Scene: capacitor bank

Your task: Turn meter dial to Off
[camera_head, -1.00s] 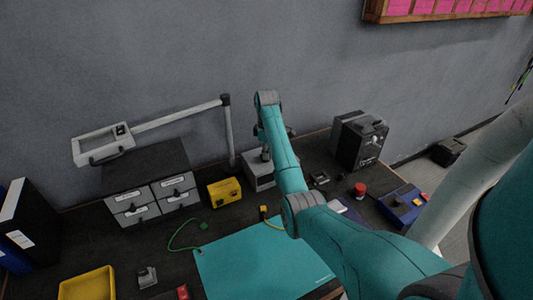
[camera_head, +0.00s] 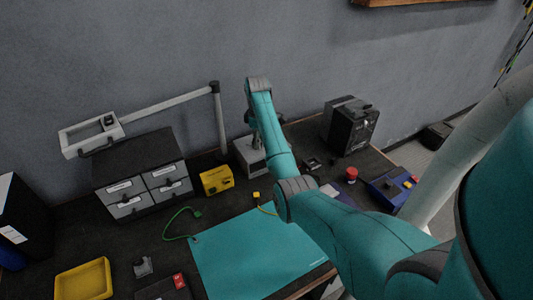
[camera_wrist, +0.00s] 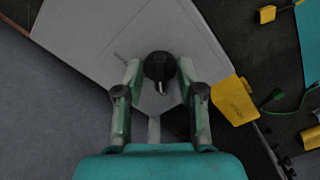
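The grey meter box (camera_head: 245,157) stands on the bench near the wall, mostly behind my arm in the head view. In the wrist view its pale grey face (camera_wrist: 95,30) fills the upper middle. A round black dial (camera_wrist: 160,66) with a light pointer mark toward the bottom of the picture sits on that face. My gripper (camera_wrist: 160,72) is open, with one finger on each side of the dial. Narrow gaps show between fingers and dial; I cannot tell how deep the tips reach. No setting labels are readable. My gripper is hidden in the head view.
A yellow box (camera_head: 216,180) stands just left of the meter. Grey drawers (camera_head: 140,190), a lamp arm (camera_head: 170,103) and a black case (camera_head: 350,127) stand nearby. A teal mat (camera_head: 255,250) lies in front. A red button (camera_head: 351,173) and blue box (camera_head: 390,190) are at right.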

